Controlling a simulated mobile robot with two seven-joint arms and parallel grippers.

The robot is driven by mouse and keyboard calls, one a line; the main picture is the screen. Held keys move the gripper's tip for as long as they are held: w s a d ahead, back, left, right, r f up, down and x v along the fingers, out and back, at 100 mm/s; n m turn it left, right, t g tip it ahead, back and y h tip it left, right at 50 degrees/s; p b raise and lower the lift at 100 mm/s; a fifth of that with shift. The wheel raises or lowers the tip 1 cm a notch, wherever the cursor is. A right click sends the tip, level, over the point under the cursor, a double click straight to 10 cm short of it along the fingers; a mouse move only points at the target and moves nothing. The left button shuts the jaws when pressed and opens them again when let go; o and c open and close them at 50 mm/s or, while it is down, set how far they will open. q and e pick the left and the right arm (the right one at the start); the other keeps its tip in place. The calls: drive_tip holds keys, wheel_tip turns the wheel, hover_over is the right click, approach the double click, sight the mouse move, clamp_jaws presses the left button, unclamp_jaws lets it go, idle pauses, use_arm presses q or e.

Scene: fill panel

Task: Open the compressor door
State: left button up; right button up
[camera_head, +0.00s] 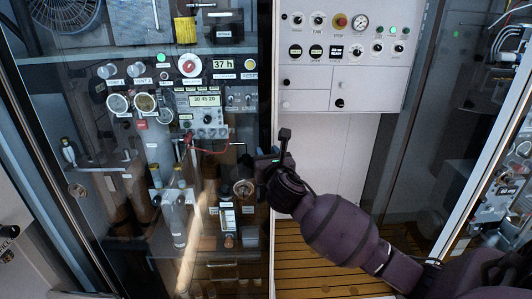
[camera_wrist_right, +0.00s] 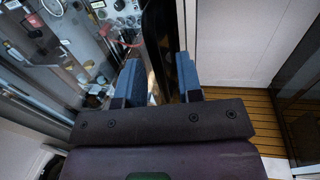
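The compressor door (camera_head: 262,90) is a dark-framed glass panel on the left of the head view, with gauges and valves seen behind or through it. I cannot tell how far it stands open. My right gripper (camera_head: 268,160) is at the door's right edge, about mid-height. In the right wrist view, the two blue fingers of this gripper (camera_wrist_right: 160,76) are apart, with the dark door edge (camera_wrist_right: 158,30) showing between and beyond them. I cannot tell whether the fingers touch it. My left gripper is not in view.
A white control panel (camera_head: 345,52) with knobs, a red button and a gauge is right of the door. Below it are a white wall (camera_head: 325,150) and a slatted wooden floor (camera_head: 310,270). Another glass-fronted cabinet (camera_head: 500,160) stands at the right.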

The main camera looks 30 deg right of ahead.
drive_tip(key=shift+w+d, duration=0.25)
drive_tip(key=shift+w, duration=0.35)
drive_tip(key=shift+c, duration=0.3)
clamp_jaws()
